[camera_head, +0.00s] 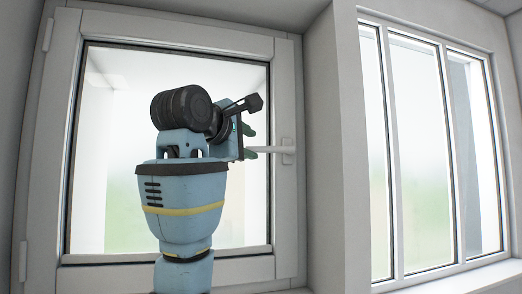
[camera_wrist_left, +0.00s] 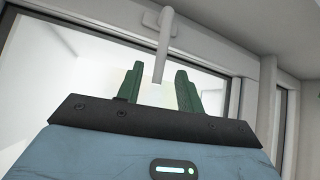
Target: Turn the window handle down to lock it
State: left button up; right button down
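The white window handle (camera_head: 270,150) is on the right side of the window frame (camera_head: 287,95). Its lever lies roughly level and points left from its base plate. My left gripper (camera_head: 250,142) is at the lever's free end in the head view, with part of it hidden behind my wrist. In the left wrist view, the handle (camera_wrist_left: 163,45) reaches in between the two green fingers of my left gripper (camera_wrist_left: 158,92). The fingers are apart, with a visible gap on both sides of the lever. My right gripper is in neither view.
The window's glass (camera_head: 105,180) fills the area behind my left arm. A wall pillar (camera_head: 335,150) stands right of the handle. Beyond it is a second window (camera_head: 420,150) with several panes and a sill (camera_head: 450,277). Hinges (camera_head: 47,35) show on the window's left edge.

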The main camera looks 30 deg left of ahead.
aim_at(259, 148)
pick_arm(q)
jog(key=shift+w+a+f, duration=0.1)
jog(key=shift+w+f, duration=0.05)
jog(key=shift+w, duration=0.9)
jog(key=shift+w+a+f, duration=0.1)
jog(key=shift+w+f, duration=0.05)
jog(key=shift+w, duration=0.9)
jog(key=shift+w+a+f, duration=0.1)
jog(key=shift+w+f, duration=0.05)
jog(key=shift+w, duration=0.9)
grip_shut()
